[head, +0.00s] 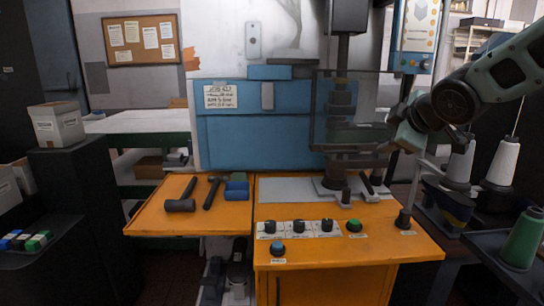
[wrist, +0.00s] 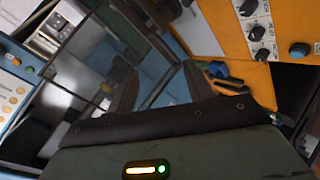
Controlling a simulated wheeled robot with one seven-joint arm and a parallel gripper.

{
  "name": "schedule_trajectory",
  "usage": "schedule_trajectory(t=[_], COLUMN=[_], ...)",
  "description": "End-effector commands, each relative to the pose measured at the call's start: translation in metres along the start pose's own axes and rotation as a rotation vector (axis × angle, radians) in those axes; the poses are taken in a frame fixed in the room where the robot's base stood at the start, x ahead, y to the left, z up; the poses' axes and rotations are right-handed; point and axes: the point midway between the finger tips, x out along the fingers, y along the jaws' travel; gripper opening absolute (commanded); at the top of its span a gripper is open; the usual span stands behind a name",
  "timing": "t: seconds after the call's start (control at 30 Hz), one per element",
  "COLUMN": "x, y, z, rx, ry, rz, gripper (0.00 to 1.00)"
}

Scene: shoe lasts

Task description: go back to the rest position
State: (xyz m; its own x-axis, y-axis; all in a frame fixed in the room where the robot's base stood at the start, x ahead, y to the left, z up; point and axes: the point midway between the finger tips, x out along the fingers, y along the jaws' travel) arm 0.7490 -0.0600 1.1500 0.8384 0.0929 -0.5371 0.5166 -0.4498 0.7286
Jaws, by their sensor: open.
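My gripper (head: 394,128) is raised at the right of the head view, beside the upright press machine (head: 342,110) and above the right part of the orange bench. My arm reaches in from the right edge. In the wrist view the two dark fingers of my gripper (wrist: 160,88) stand apart with nothing seen between them. The fingertips are hard to make out in the head view.
The orange bench (head: 300,258) carries knobs, a green button (head: 354,225), a blue button (head: 277,249), black hammers (head: 181,205) and a blue block (head: 236,189). Thread cones (head: 503,163) stand at the right. A white box (head: 57,124) sits at the left.

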Motion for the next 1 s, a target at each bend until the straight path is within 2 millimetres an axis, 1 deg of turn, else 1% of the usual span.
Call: schedule_trajectory(t=[0.03, 0.07, 0.1, 0.17, 0.2, 0.27, 0.3, 0.37, 0.4, 0.5, 0.6, 0.7, 0.8, 1.0], x=[-0.011, -0.017, -0.027, -0.043, -0.057, -0.079, -0.095, -0.121, -0.137, -0.175, -0.202, -0.217, -0.222, -0.221], y=[-0.032, -0.053, -0.08, -0.121, -0.146, -0.185, -0.208, -0.241, -0.26, -0.297, -0.32, -0.331, -0.335, -0.335], z=[-0.013, -0.018, -0.023, -0.028, -0.03, -0.03, -0.029, -0.026, -0.022, -0.01, 0.0, 0.007, 0.009, 0.009], rx=[0.062, 0.102, 0.154, 0.221, 0.261, 0.313, 0.344, 0.381, 0.4, 0.438, 0.457, 0.466, 0.471, 0.471], ry=[-0.019, -0.037, -0.064, -0.115, -0.154, -0.22, -0.268, -0.344, -0.396, -0.515, -0.604, -0.655, -0.673, -0.672], rz=[-0.083, -0.132, -0.195, -0.289, -0.349, -0.436, -0.49, -0.563, -0.605, -0.683, -0.729, -0.751, -0.757, -0.756], gripper=[0.52, 0.52, 0.52, 0.52, 0.52, 0.52, 0.52, 0.52, 0.52, 0.52, 0.52, 0.52, 0.52, 0.52])
